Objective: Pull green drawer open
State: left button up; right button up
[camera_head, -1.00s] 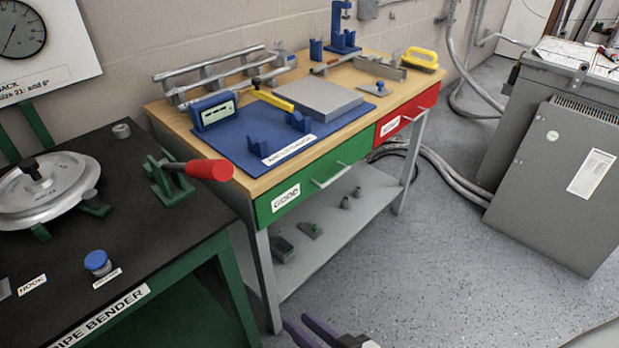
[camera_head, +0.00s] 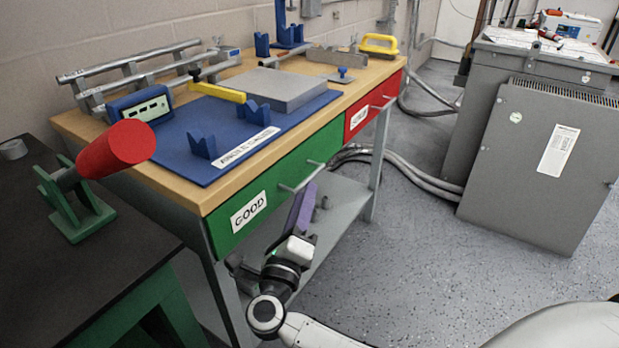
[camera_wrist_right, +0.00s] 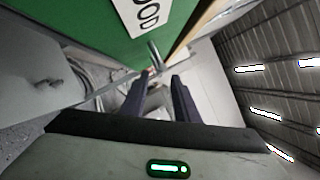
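The green drawer (camera_head: 275,192) is in the front of the wooden-topped workbench, with a white "GOOD" label (camera_head: 249,211) on it. Its front looks flush with the bench, so it appears shut. Its thin bar handle (camera_head: 306,176) sticks out to the right of the label. My right gripper (camera_head: 307,190) is just below the handle, fingers pointing up at it. In the right wrist view the gripper (camera_wrist_right: 158,82) is open, and the handle (camera_wrist_right: 154,54) shows ahead, lined up with the gap between the fingertips. I cannot tell whether they touch. My left gripper is not in view.
A red drawer (camera_head: 359,117) is to the right of the green one. A grey lower shelf (camera_head: 346,198) is under the bench. The pipe bender's red-handled lever (camera_head: 115,150) rises at the left. A grey cabinet (camera_head: 540,160) stands at the right, with open floor (camera_head: 400,255) before it.

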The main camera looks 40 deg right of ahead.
aim_at(311, 174)
jog(key=x, duration=0.7)
grip_shut()
